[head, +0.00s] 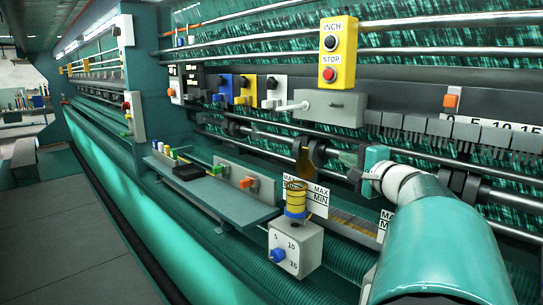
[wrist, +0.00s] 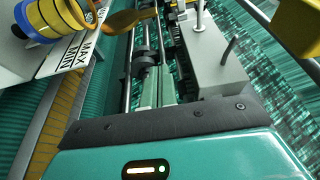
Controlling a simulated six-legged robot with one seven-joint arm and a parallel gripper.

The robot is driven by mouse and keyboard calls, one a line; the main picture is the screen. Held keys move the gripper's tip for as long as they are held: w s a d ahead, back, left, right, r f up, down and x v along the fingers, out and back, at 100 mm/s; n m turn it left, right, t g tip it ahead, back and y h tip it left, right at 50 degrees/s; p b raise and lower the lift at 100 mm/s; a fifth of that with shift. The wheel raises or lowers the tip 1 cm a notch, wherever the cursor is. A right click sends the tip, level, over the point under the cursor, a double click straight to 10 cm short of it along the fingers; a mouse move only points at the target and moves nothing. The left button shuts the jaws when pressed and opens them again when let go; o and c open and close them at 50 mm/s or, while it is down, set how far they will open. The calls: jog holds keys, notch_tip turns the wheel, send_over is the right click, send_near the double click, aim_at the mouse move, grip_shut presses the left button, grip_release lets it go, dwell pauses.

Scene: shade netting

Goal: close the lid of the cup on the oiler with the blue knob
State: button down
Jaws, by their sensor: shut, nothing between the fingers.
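A MAX/MIN sign (head: 318,196) stands behind the cup. A grey shelf (head: 215,190) with small items lies to the left. Steel rails with clamps run behind my gripper. A yellow INCH/STOP box (head: 329,52) and a grey lever box (head: 330,106) are above.

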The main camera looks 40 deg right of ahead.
aim_at(305, 164)
jog(key=w+a, duration=0.2)
jog(key=w, duration=0.6)
jog(key=shift+w, duration=0.25)
jog(key=shift+w+a, duration=0.1)
jog(key=shift+a, duration=0.05)
